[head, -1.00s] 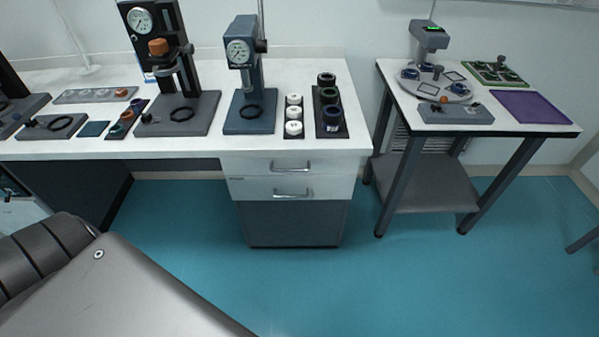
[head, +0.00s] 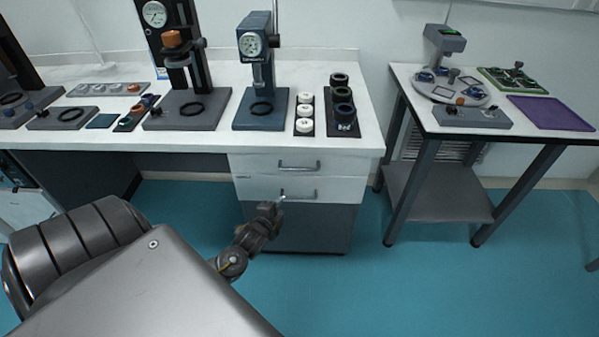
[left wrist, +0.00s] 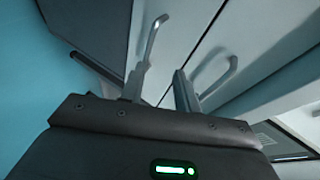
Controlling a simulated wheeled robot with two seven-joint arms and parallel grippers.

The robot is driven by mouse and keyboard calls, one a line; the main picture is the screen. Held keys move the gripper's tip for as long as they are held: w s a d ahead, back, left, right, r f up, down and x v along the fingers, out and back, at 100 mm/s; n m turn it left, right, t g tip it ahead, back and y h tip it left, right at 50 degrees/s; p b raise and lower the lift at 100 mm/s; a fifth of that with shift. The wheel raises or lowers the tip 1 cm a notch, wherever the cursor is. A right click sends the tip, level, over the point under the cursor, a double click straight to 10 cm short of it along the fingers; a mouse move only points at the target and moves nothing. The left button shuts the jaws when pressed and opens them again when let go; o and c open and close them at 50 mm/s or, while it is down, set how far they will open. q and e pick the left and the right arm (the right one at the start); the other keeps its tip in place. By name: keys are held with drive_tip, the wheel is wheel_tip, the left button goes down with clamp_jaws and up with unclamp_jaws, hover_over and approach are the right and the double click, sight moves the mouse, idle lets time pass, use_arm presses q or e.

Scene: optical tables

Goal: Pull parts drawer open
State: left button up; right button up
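A white two-drawer unit sits under the long bench. Its upper drawer (head: 256,163) and lower drawer (head: 256,188) both look shut, and each has a bar handle. My left gripper (head: 280,199) is in front of the lower drawer, close to the left end of its handle (head: 303,194). In the left wrist view my gripper (left wrist: 158,88) has its two fingers apart, with nothing between them. The lower handle (left wrist: 152,38) shows just beyond the left finger, and the upper handle (left wrist: 217,78) lies right of the right finger. Contact cannot be told. My right gripper is out of view.
The bench top (head: 340,65) carries presses, black rings (head: 343,112) and white rings (head: 305,112). A dark panel (head: 330,226) is below the drawers. A side table (head: 440,128) stands at right. The teal floor (head: 400,290) before the drawers is clear.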

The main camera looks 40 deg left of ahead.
sight(298, 170)
use_arm(q)
wheel_tip(298, 170, up, 10)
drive_tip(key=w+d+m+t, duration=0.1)
drive_tip(key=w+m+t, duration=0.1)
drive_tip(key=t, duration=0.1)
drive_tip(key=x, duration=0.7)
drive_tip(key=b+x, duration=0.1)
drive_tip(key=x, duration=0.2)
drive_tip(key=shift+w+d+f, duration=0.2)
drive_tip(key=shift+w+d, duration=0.05)
drive_tip(key=shift+w, duration=0.05)
clamp_jaws()
